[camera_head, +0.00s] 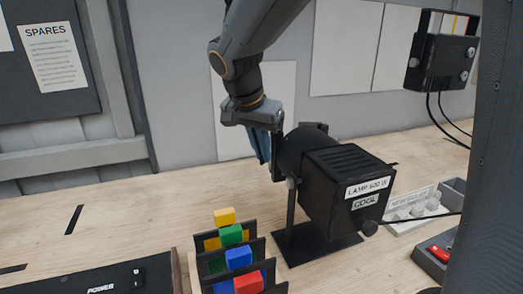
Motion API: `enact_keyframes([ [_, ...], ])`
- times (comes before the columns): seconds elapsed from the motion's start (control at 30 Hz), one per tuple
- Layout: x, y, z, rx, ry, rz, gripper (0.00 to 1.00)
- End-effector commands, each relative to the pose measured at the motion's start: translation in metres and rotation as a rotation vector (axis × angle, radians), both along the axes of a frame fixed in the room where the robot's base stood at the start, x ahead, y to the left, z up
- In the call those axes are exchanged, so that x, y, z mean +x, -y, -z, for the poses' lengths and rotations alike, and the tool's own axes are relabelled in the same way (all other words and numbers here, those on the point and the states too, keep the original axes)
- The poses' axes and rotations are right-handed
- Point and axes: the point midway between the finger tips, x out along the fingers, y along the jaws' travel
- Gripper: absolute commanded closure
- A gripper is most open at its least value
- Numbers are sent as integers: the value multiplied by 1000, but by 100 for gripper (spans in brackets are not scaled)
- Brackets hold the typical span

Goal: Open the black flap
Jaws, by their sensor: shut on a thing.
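A black lamp (345,185) labelled "LAMP 500 W" and "COOL" stands on the bench with its back to the camera. Its front end faces away to the left. A narrow black flap (276,162) shows edge-on at the left of that front end, and another black piece (314,127) shows at its top. My gripper (264,132) reaches down from above at the lamp's front left and is shut on the black flap. The exact contact is partly hidden.
A rack (262,254) with several coloured blocks stands in front of the lamp. A black "POWER" box (115,283) is at lower left. A wall fixture (440,55) hangs at upper right. The bench at left is mostly clear.

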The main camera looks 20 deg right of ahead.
Motion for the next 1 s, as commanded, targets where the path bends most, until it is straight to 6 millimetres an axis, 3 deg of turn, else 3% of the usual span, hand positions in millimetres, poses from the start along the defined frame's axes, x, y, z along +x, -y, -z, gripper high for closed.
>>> enact_keyframes([
  [0.27, 1, 0, -2, 1, 4, 0, 100],
  [0.4, 1, 0, -2, 1, 4, 0, 75],
  [0.77, 0, -1, -4, 0, 3, -1, 75],
  [1.0, -8, -11, -35, 2, 7, 0, 75],
])
